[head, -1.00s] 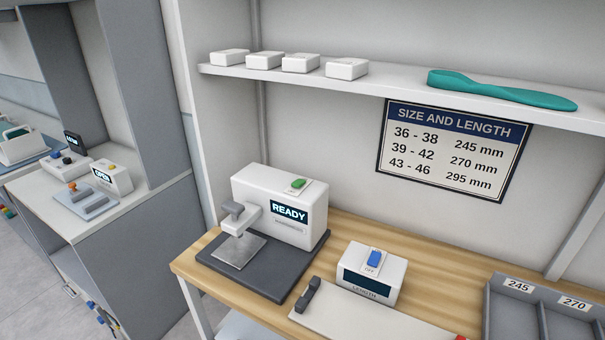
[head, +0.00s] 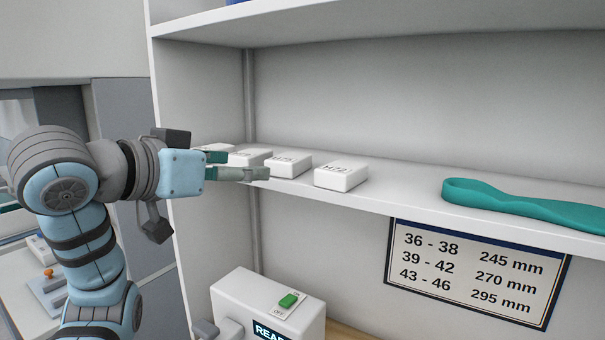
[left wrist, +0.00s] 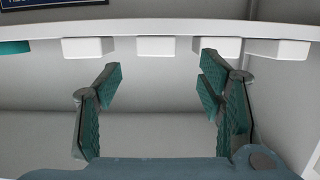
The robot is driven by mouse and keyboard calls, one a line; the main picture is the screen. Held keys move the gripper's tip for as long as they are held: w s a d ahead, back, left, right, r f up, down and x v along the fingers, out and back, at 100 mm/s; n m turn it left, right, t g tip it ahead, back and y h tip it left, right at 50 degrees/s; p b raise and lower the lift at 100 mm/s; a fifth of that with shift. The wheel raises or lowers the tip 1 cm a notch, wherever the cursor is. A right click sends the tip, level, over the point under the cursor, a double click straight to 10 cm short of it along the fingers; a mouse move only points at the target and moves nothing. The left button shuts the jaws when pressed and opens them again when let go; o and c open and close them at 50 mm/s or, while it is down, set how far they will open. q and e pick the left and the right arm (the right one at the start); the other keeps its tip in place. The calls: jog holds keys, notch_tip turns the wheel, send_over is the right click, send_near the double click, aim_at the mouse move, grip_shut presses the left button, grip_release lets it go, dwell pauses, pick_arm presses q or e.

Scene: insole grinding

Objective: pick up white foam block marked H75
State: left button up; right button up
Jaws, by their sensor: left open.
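Several white foam blocks stand in a row on the upper shelf. Two show clearly in the head view, the rightmost block (head: 341,176) and the one left of it (head: 290,164); dark marks on their tops are too small to read surely. Another block (head: 252,153) and the leftmost block (head: 215,147) are partly hidden by my left gripper (head: 240,166). That gripper is open and empty, its fingers pointing right along the row. In the left wrist view, which is upside down, the open fingers (left wrist: 160,64) stand either side of a block (left wrist: 156,46). My right gripper is not in view.
The white shelf (head: 400,207) carries a teal insole (head: 520,204) at the right. A size chart (head: 475,273) hangs below it. The READY machine (head: 268,305) stands below on the bench. Another shelf (head: 400,20) is above.

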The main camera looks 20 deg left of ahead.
aim_at(283, 159)
pick_arm(q)
jog(key=w+b, duration=0.4)
jog(key=shift+d+t, duration=0.25)
jog(key=shift+t, duration=0.05)
jog(key=p+x, duration=0.1)
jog(key=x, duration=0.1)
jog(key=p+x, duration=0.1)
jog(key=x, duration=0.5)
jog(key=shift+d+r+p, duration=0.15)
jog(key=shift+r+p, duration=0.25)
jog(key=shift+r, duration=0.05)
jog(key=shift+w+f, duration=0.15)
jog(key=shift+w, duration=0.15)
jog(key=c, duration=0.7)
